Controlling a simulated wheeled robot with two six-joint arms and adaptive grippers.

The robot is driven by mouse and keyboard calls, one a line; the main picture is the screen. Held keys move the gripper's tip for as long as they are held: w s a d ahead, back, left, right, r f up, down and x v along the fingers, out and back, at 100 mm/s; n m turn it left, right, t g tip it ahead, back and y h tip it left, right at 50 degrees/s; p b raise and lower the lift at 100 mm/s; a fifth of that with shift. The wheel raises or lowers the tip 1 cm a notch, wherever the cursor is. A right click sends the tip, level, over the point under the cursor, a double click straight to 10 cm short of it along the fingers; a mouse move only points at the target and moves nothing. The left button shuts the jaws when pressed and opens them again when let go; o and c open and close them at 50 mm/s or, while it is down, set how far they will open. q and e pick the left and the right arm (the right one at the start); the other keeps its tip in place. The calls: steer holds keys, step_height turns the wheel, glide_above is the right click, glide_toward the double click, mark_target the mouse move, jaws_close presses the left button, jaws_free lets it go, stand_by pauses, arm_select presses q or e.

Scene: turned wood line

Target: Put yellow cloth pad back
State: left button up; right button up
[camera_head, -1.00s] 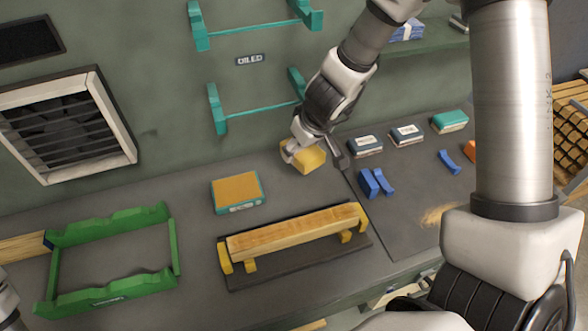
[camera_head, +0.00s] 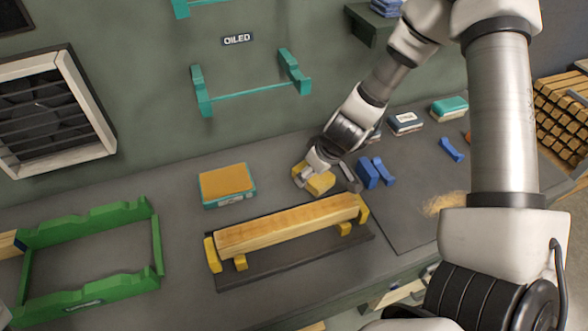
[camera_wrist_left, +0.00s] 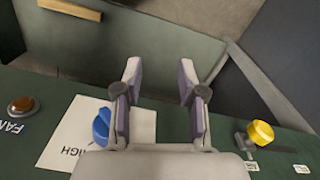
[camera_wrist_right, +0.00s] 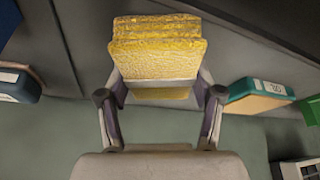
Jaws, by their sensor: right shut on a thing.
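The yellow cloth pad (camera_head: 320,183) is held in my right gripper (camera_head: 328,178), behind the wooden bar on the bench. In the right wrist view the folded yellow pad (camera_wrist_right: 158,55) sits between the two fingers of my right gripper (camera_wrist_right: 160,92), which is shut on it. Whether the pad touches the bench I cannot tell. A teal-sided box with an orange-brown top (camera_head: 228,182) stands to the left of the pad; its teal side also shows in the right wrist view (camera_wrist_right: 255,97). My left gripper (camera_wrist_left: 160,82) is open and empty in the left wrist view.
A wooden bar (camera_head: 290,225) rests on yellow supports on a dark mat. Blue blocks (camera_head: 375,172) stand close to the right of my right gripper. A green cradle (camera_head: 90,250) is at left. Teal wall brackets (camera_head: 250,92) are behind. A blue knob (camera_wrist_left: 101,127) lies near my left gripper.

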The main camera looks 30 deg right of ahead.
mark_target(290, 166)
steer(key=w, duration=0.4)
steer(key=w+a, duration=0.1)
steer(key=w, duration=0.1)
steer(key=shift+w+a+r, duration=0.1)
steer(key=shift+w+r, duration=0.2)
steer(key=shift+w, duration=0.05)
steer(key=shift+f+b, duration=0.65)
steer(key=shift+f, duration=0.25)
steer(key=shift+r, duration=0.2)
steer(key=shift+s+f, duration=0.1)
steer(key=shift+f, duration=0.05)
steer(key=o, duration=1.1)
steer(key=p+v, duration=0.9)
steer(key=v, duration=0.2)
steer(key=shift+a+r, duration=0.1)
steer(key=shift+r, duration=0.35)
steer(key=shift+s+r+p, duration=0.15)
steer(key=shift+r+p, duration=0.1)
steer(key=shift+p, duration=0.05)
